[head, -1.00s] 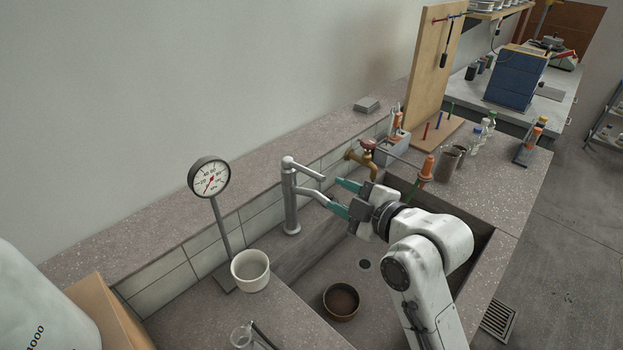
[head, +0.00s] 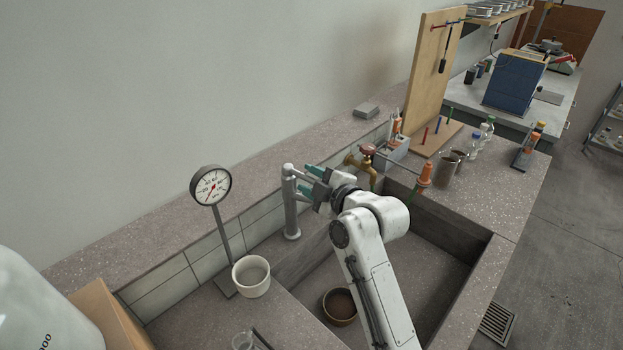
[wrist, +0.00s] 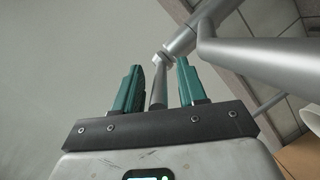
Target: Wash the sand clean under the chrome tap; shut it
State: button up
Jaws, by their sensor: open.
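The chrome tap (head: 292,212) stands upright at the back left of the sink. My gripper (head: 307,179) is at the tap's upper part, its teal fingers pointing left toward it. In the wrist view, the open fingers (wrist: 159,78) lie either side of a thin metal lever (wrist: 158,88), with gaps on both sides; the tap's thicker pipe (wrist: 258,58) runs off to the right. A brown round bowl (head: 339,309) with dark sand in it sits on the sink floor below, partly hidden by my arm. I cannot make out a water stream.
A second, brass tap (head: 364,165) with a red handle stands right of my gripper. A dial gauge (head: 211,186) on a post and a white pot (head: 251,278) stand left of the sink (head: 440,268). The sink's right side is clear.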

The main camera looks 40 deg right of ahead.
jog(key=shift+c, duration=0.4)
grip_shut()
